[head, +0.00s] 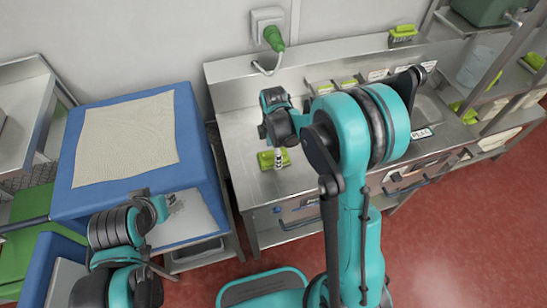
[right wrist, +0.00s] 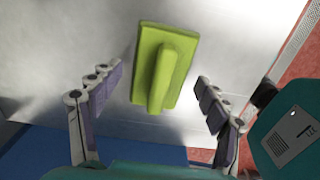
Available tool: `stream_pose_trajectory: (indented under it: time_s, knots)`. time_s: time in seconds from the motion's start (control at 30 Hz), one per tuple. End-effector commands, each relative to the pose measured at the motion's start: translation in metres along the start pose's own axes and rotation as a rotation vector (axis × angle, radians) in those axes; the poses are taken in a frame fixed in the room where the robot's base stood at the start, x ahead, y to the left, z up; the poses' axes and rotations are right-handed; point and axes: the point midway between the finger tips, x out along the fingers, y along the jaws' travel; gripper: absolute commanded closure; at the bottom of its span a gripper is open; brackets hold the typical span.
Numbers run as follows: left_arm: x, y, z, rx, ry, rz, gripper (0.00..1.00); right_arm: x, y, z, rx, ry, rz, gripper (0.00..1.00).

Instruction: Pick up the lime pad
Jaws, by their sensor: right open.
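The lime pad (head: 266,160) lies on the steel counter in the head view, partly covered by my right gripper (head: 280,158). In the right wrist view the lime pad (right wrist: 176,42) is a flat lime block with a raised handle along its middle. The open fingers of my right gripper (right wrist: 158,82) stand on either side of it in the picture, apart from it, with nothing between them held. My left gripper (head: 172,200) is small and low at the left, over the blue-covered table; its finger state is unclear.
The steel counter (head: 240,130) has a raised back edge with a green plug (head: 273,38) above it. Another lime block (head: 402,33) sits on the back ledge. A blue table (head: 195,150) with a beige cloth (head: 125,138) stands at the left. Steel shelves are at the right.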

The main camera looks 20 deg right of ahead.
Motion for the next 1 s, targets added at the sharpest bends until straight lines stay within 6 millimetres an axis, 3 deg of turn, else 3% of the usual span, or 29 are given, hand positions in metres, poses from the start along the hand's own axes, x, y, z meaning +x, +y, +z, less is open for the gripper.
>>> stream_pose_trajectory:
  time_s: [0.03,0.2,0.67,0.9,1.0]
  knots:
    - [0.0,0.0,0.0,0.0,0.0,0.0,0.73,0.0,0.0,0.0,0.0,0.0,0.0,0.32]
    - [0.0,0.0,0.0,0.0,0.0,0.0,0.73,0.0,0.0,0.0,0.0,0.0,0.0,0.77]
    - [-0.002,0.0,-0.002,0.0,0.0,0.0,0.73,-0.008,0.0,0.0,0.0,0.0,0.0,0.78]
    - [-0.013,0.0,-0.009,0.0,0.0,0.0,0.73,-0.046,0.0,0.0,0.0,0.0,0.0,0.78]
    - [-0.017,0.0,-0.012,0.0,0.0,0.0,0.73,-0.058,-0.025,0.003,0.001,0.0,0.0,0.78]
